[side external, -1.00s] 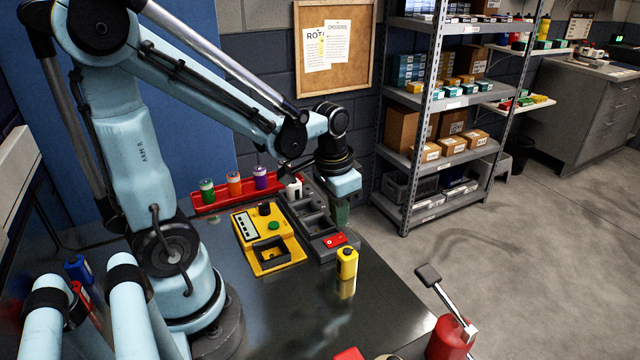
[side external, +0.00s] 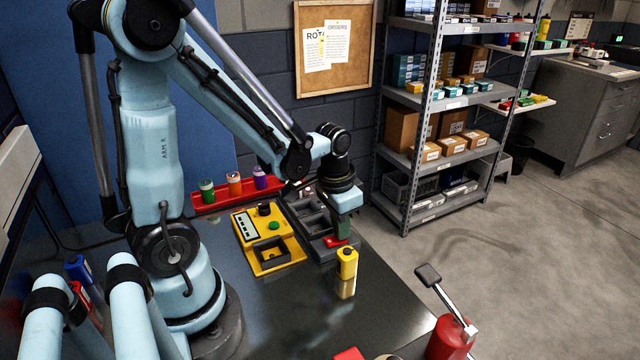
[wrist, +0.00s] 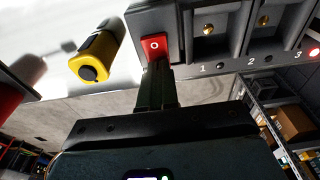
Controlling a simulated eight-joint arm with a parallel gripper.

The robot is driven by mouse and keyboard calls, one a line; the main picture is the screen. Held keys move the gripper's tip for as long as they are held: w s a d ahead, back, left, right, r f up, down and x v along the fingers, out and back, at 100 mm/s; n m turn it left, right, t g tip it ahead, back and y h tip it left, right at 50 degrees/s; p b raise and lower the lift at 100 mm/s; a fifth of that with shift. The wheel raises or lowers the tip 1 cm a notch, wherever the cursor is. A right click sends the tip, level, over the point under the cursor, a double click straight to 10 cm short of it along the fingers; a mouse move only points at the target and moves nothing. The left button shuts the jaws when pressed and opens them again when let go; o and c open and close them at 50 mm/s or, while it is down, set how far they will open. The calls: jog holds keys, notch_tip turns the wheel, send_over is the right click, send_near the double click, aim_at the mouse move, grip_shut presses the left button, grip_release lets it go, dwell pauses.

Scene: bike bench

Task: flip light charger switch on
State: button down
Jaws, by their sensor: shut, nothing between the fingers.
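The light charger (side external: 314,224) is a dark grey block with several bays at the back of the bench. Its red rocker switch (side external: 334,243) sits at the near end, partly covered by my gripper. In the wrist view the switch (wrist: 155,49) shows a white "O" mark on its face. My gripper (side external: 342,238) is shut and empty, pointing down over the switch. In the wrist view the fingertips (wrist: 155,78) meet the lower edge of the switch; I cannot tell whether they press it. A red lamp (wrist: 314,52) glows beside number 3; the lamps at 1 and 2 look dark.
A yellow and black light (side external: 347,263) stands on the bench close to the gripper. A yellow box (side external: 277,266) with a green button is left of the charger. A red tray (side external: 214,202) with several bottles lies behind. The front of the bench is mostly clear.

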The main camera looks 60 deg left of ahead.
jog(key=shift+s, duration=0.1)
jog(key=shift+s+r, duration=0.2)
jog(key=shift+s, duration=0.5)
notch_tip(320, 180, up, 14)
jog(key=w, duration=0.1)
jog(key=shift+w, duration=0.35)
dwell(0.6)
jog(key=s+d+f+t, duration=0.2)
jog(key=d+f+t, duration=0.1)
jog(key=d+t, duration=0.2)
jog(key=shift+d+f+t, duration=0.3)
jog(key=shift+d, duration=0.3)
dwell(0.9)
